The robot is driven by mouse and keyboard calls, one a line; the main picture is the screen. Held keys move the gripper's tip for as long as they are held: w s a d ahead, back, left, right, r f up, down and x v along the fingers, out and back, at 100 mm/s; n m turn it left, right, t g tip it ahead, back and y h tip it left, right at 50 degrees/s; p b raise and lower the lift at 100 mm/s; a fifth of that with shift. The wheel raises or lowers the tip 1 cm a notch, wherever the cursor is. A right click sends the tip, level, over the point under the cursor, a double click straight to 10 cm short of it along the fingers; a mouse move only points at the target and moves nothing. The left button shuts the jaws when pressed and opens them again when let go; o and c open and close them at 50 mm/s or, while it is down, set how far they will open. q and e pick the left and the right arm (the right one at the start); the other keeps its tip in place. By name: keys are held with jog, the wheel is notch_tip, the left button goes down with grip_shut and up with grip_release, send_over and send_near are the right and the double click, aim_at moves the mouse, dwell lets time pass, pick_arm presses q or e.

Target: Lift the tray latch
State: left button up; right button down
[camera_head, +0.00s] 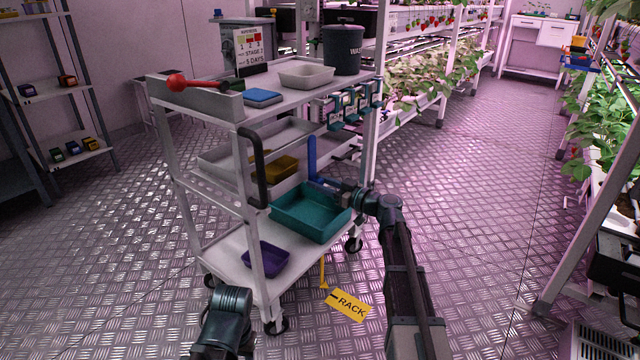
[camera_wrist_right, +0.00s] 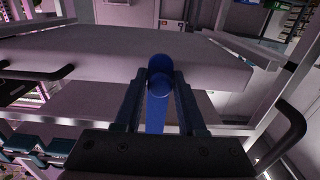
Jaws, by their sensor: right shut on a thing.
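The tray latch is a blue bar (camera_head: 312,158) standing upright at the near right side of the white cart, with a foot running toward my right gripper. My right gripper (camera_head: 326,186) reaches in from the right, just above the teal tray (camera_head: 290,222) on the cart's lower shelf. In the right wrist view, the blue latch (camera_wrist_right: 157,110) stands between the two fingers, which are shut on it. Its rounded blue end lies against the edge of a pale shelf (camera_wrist_right: 100,50). Part of my left arm shows at the bottom of the head view; its fingers do not show.
The cart's top shelf holds a dark waste bin (camera_head: 343,50), a pale tray (camera_head: 306,75), a blue box (camera_head: 262,97) and a red-ended tool (camera_head: 177,82). A black handle (camera_head: 258,165) stands at the cart's near side. A purple tray (camera_head: 266,258) sits low. Floor to the right is clear.

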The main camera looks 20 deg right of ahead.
dwell(0.8)
jog(key=shift+s+a+r+m+p, duration=1.5)
jog(key=shift+r+m+p, duration=0.6)
jog(key=shift+m, duration=0.9)
jog(key=shift+s+a+r+m+p, duration=1.05)
jog(key=shift+a+r+m+p, duration=0.9)
jog(key=shift+m, duration=1.05)
jog(key=shift+s+a+r+m+p, duration=1.4)
jog(key=shift+r+m+p, duration=0.85)
jog(key=shift+m, duration=0.75)
jog(key=shift+w, duration=0.15)
jog(key=c, duration=0.6)
grip_release()
